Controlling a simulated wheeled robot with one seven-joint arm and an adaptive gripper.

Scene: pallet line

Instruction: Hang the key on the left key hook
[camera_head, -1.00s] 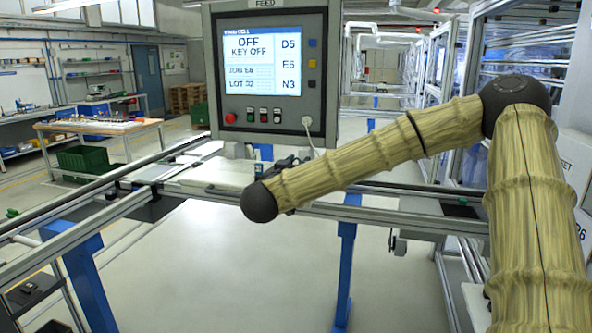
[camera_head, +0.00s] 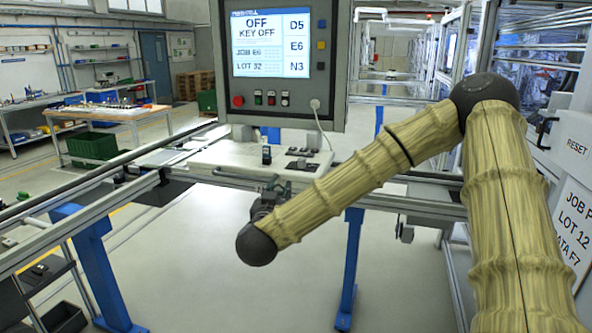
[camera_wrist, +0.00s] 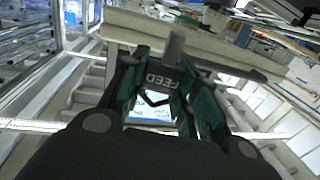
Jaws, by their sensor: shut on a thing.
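In the head view my gripper (camera_head: 264,205) is mostly hidden behind my forearm and sits just in front of the white bench plate (camera_head: 225,153), below the control panel. I cannot make out the left key hook in either view.
The control panel (camera_head: 271,85) shows "OFF, KEY OFF" and has a red button (camera_head: 238,101). A small dark block (camera_head: 267,155) and several dark fittings (camera_head: 300,166) stand on the plate. Metal rails run in front.

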